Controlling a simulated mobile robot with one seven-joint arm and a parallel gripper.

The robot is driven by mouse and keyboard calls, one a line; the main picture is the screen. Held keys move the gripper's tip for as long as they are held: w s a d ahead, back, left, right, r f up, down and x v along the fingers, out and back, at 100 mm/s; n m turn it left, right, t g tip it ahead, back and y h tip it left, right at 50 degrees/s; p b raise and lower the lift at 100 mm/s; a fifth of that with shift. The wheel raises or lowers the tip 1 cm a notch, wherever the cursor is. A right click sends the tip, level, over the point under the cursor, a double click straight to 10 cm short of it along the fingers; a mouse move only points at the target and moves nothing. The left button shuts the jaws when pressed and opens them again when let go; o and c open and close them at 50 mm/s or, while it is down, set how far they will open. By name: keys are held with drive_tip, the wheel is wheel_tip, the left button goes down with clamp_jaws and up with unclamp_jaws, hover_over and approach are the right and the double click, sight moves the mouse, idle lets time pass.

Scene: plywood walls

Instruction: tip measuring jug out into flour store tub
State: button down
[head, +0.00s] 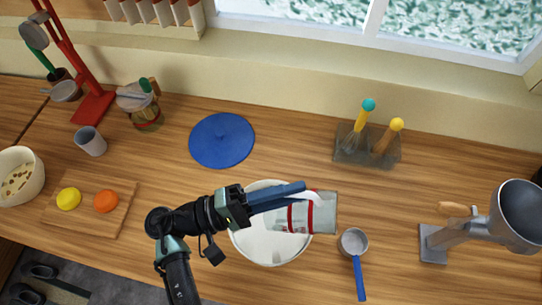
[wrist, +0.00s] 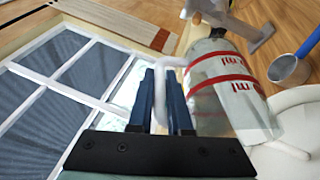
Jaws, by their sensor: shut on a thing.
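The measuring jug (head: 322,212) is clear-grey with red bands and "ml" print. My gripper (head: 298,192) is shut on its pale handle, the blue fingers on either side of it. The jug is tilted well over on its side above the right part of the flour store tub (head: 240,245), a round white open tub. The wrist view shows the jug (wrist: 225,85) close beside my gripper (wrist: 163,80), with part of the white tub (wrist: 300,105) beyond it. I cannot tell how much is left in the jug. The jug and my arm hide part of the tub's inside.
A small pan with a blue handle (head: 359,275) lies just right of the tub. A blue round lid (head: 222,140) lies behind it. A grey holder (head: 350,155) with knobbed tools stands at the back, a grey scoop-shaped device (head: 470,230) at right, a cutting board (head: 85,220) at left.

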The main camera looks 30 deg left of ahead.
drive_tip(key=shift+s+a+n+t+h+b, duration=0.15)
drive_tip(key=shift+a+n+t+h+b, duration=0.15)
drive_tip(key=shift+a, duration=0.25)
drive_tip(key=shift+s+a+n+t+h+b, duration=0.1)
drive_tip(key=shift+s+a+t+h+b, duration=0.1)
drive_tip(key=shift+a+t+b, duration=0.25)
idle(0.3)
